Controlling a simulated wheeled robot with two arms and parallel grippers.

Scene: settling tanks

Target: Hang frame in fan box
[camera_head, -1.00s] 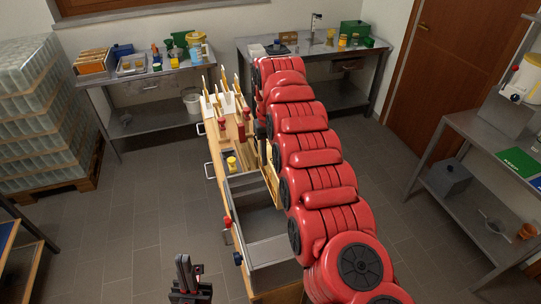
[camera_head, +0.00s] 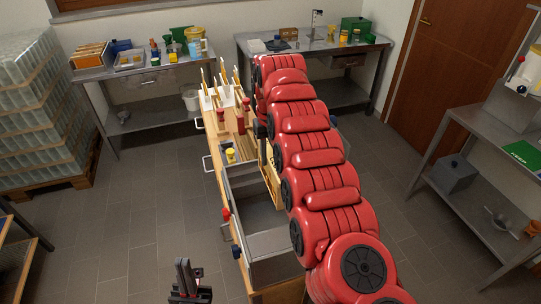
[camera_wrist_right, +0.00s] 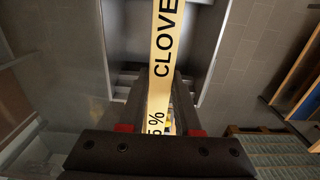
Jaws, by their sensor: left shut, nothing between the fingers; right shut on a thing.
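My right gripper (camera_wrist_right: 160,82) is shut on a pale wooden bar lettered "CLOVE" and "5 %" (camera_wrist_right: 164,45), which I take to be the frame. The bar runs up out of the right wrist view. In the head view, a pale wooden frame part (camera_head: 268,165) shows beside my red right arm, which hides most of it and the right gripper. My left gripper (camera_head: 186,285) is shut and empty at the bottom of the head view. I cannot tell for sure which container is the fan box. A grey open-topped tank (camera_head: 232,200) is in the bench.
The long wooden bench (camera_head: 216,172) has a white holder (camera_head: 222,100) with upright wooden pieces at its far end. Steel tables stand behind (camera_head: 150,76) and right (camera_head: 476,140). A loaded pallet (camera_head: 45,195) is at left. Floor left of the bench is clear.

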